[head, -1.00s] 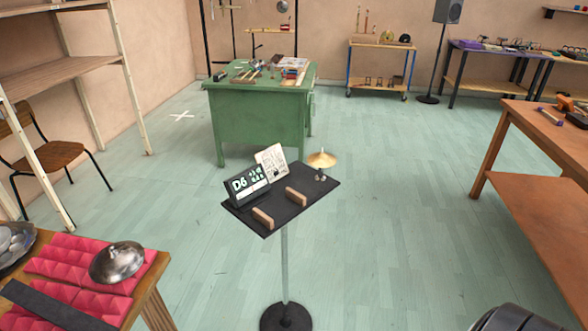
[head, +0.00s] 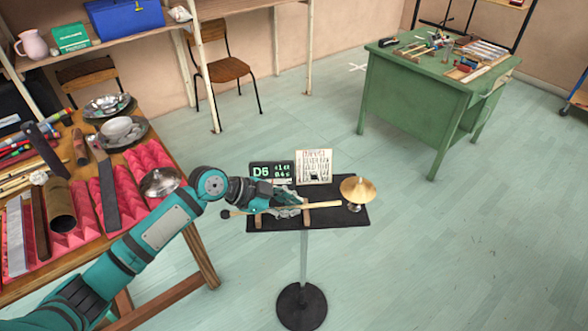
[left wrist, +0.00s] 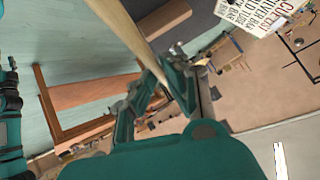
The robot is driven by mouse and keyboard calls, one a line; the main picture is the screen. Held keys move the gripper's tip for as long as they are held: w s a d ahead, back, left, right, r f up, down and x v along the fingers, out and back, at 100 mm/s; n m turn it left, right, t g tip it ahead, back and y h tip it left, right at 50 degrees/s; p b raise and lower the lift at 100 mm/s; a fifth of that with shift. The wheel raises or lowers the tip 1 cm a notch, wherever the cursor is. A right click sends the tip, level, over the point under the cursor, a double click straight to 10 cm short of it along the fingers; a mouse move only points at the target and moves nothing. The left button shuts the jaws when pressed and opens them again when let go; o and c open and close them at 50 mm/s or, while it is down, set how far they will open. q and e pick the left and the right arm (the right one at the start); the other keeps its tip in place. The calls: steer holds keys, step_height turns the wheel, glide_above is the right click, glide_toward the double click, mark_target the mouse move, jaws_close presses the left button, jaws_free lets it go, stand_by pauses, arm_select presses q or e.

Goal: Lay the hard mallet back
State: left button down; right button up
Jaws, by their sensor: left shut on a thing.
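The hard mallet (head: 324,204) has a pale wooden handle and a dark head, which sticks out past the left edge of the small black stand (head: 345,219). My left gripper (head: 290,209) is shut on the handle over the stand. The handle lies across the line of the two wooden rests; I cannot tell if it touches them. The right rest (head: 307,218) shows; the left one (head: 259,219) is partly covered. In the left wrist view the handle (left wrist: 128,28) runs to my left gripper (left wrist: 178,88). My right gripper is out of view.
A small brass cymbal (head: 357,188) stands at the stand's right end. A display (head: 271,171) and a printed card (head: 314,167) stand at its back. The wooden table (head: 190,262) with pink foam and metal pieces is at left. Floor to the right is clear.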

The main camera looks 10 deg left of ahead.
arm_select(q)
steer(key=shift+y, duration=0.5)
steer(key=w+f+b, duration=0.1)
steer(key=w+a+f+b, duration=0.2)
steer(key=w, duration=0.1)
steer(key=shift+a+f+b, duration=0.1)
steer(key=shift+f+b, duration=0.2)
steer(key=shift+f, duration=0.3)
steer(key=shift+f+b, duration=0.25)
steer(key=shift+b, duration=0.15)
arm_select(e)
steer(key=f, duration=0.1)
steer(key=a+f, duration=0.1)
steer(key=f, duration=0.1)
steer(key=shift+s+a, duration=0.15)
arm_select(q)
steer(key=shift+f+b, duration=0.25)
steer(key=shift+b, duration=0.05)
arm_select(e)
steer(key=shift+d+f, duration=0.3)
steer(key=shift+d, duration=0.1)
